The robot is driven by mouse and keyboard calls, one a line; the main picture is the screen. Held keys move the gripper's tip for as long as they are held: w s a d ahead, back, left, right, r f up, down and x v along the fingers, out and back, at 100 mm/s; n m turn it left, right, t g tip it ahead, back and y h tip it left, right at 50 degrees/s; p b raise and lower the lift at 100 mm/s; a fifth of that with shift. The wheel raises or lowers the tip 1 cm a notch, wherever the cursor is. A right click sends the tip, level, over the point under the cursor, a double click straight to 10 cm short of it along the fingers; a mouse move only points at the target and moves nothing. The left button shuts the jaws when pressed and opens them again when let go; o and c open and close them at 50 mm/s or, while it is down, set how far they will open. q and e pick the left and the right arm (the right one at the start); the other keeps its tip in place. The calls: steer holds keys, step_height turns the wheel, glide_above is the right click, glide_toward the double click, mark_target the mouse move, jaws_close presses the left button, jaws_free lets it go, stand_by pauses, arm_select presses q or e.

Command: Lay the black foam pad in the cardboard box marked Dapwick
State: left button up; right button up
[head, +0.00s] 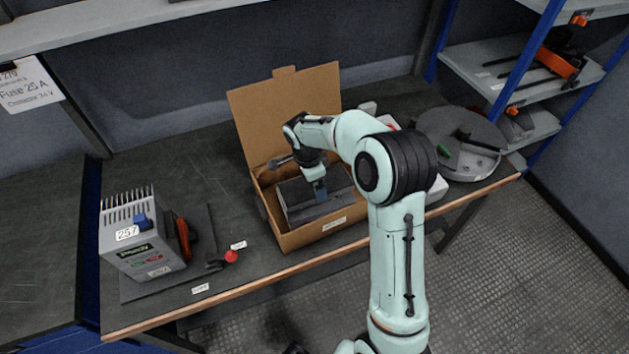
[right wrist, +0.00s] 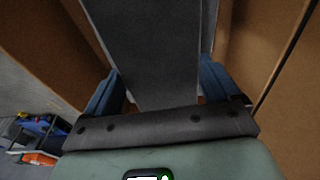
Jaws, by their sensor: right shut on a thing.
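The open cardboard box (head: 297,237) stands on the bench with its lid flap (head: 285,105) raised at the back. A small white label is on its front; I cannot read it. My right gripper (head: 320,190) reaches down inside the box. Its blue fingers are shut on the black foam pad (head: 298,204), a dark grey slab within the box walls. In the right wrist view the pad (right wrist: 150,50) fills the space between the fingers, with cardboard on both sides. Whether the pad touches the box floor is hidden. My left gripper is not in view.
A grey power unit (head: 140,240) marked 257 stands at the left, with a dark tool and a red knob (head: 231,256) beside it. A round grey device (head: 462,145) stands at the right of the box. A shelf (head: 140,15) overhangs the back. Bench left of the box is partly clear.

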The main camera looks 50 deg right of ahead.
steer(key=shift+f, duration=0.15)
steer(key=o, duration=0.8)
steer(key=shift+c, duration=0.2)
steer(key=shift+r, duration=0.2)
steer(key=shift+r, duration=0.3)
step_height(320, 180, up, 11)
steer(key=a+p, duration=0.1)
steer(key=shift+w+a+r, duration=0.15)
steer(key=shift+w+a, duration=0.1)
steer(key=shift+w, duration=0.2)
